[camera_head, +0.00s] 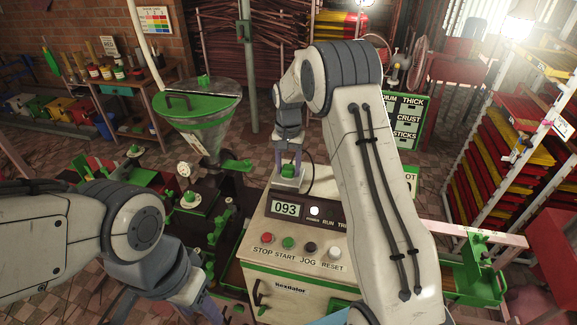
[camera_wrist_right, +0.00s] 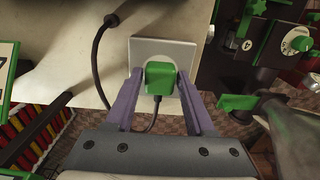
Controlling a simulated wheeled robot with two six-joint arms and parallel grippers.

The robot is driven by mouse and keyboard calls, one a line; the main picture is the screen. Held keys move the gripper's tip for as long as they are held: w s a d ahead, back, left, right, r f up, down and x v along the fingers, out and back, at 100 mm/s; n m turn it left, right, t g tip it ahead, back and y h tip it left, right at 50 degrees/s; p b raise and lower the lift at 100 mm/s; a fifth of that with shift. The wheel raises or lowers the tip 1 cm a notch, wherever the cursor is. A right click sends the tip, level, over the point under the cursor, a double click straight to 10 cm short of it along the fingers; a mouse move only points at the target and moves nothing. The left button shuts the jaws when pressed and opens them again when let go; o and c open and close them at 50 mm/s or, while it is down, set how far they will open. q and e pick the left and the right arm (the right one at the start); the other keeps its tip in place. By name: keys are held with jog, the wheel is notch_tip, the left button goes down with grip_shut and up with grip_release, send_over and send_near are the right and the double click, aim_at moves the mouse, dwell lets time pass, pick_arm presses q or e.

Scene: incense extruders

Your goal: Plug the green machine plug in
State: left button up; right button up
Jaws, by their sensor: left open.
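The green plug (camera_head: 288,171) sits at the white socket plate (camera_head: 289,183) on top of the cream machine. In the right wrist view, the plug (camera_wrist_right: 160,78) lies against the socket plate (camera_wrist_right: 146,49), its dark cord leading down from it. I cannot tell whether its pins are fully in. My right gripper (camera_head: 291,160) is above it; its purple fingers (camera_wrist_right: 160,72) stand on both sides of the plug with small gaps, so it looks open. My left gripper (camera_head: 168,308) is open and low at the left, its tips partly cut off by the frame's bottom.
The machine's display (camera_head: 286,209) reads 093, above a row of buttons (camera_head: 288,243). A green-rimmed hopper (camera_head: 203,115) stands at the left. A black cable (camera_wrist_right: 96,60) runs beside the socket. Racks of coloured trays (camera_head: 500,140) stand at the right.

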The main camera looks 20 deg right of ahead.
jog(key=shift+o, duration=0.9)
notch_tip(320, 180, up, 10)
jog(key=b, duration=0.2)
jog(key=shift+r+b, duration=0.25)
jog(key=shift+b, duration=0.15)
